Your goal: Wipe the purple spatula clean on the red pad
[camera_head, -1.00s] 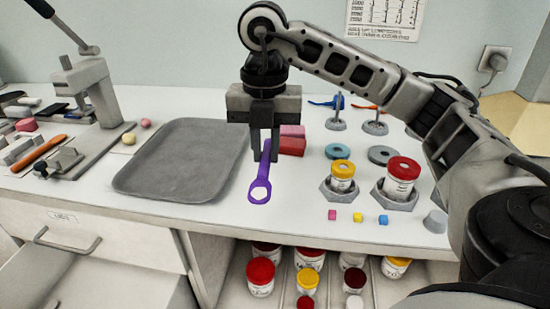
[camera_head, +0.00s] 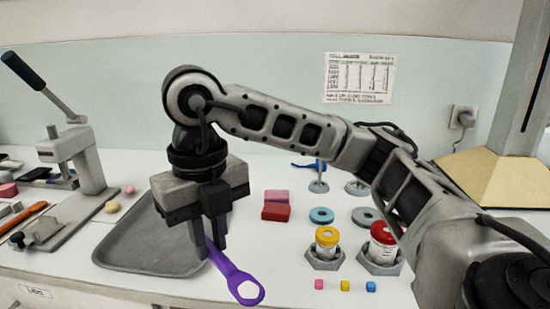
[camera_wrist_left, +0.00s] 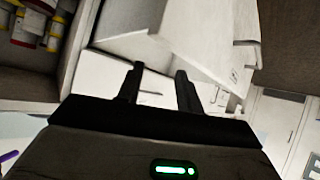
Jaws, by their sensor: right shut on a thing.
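The purple spatula (camera_head: 238,279) hangs from my right gripper (camera_head: 208,247), which is shut on it. Its ring-shaped end points down and to the right, in front of the grey tray's right edge. The red pad (camera_head: 276,212) lies on the counter to the right of the gripper, with a gap between it and the spatula. A pink block (camera_head: 277,196) is right behind the pad. My left gripper (camera_wrist_left: 157,82) shows in the left wrist view with its fingers apart and nothing between them, facing white drawers. A bit of purple shows at that view's lower left edge.
The grey tray (camera_head: 125,258) lies left of the spatula. A lever press (camera_head: 78,165) stands at the left. Yellow-lidded (camera_head: 327,238) and red-lidded (camera_head: 384,236) jars stand in hex holders at the right, with small cubes in front. An open drawer (camera_wrist_left: 190,30) shows in the left wrist view.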

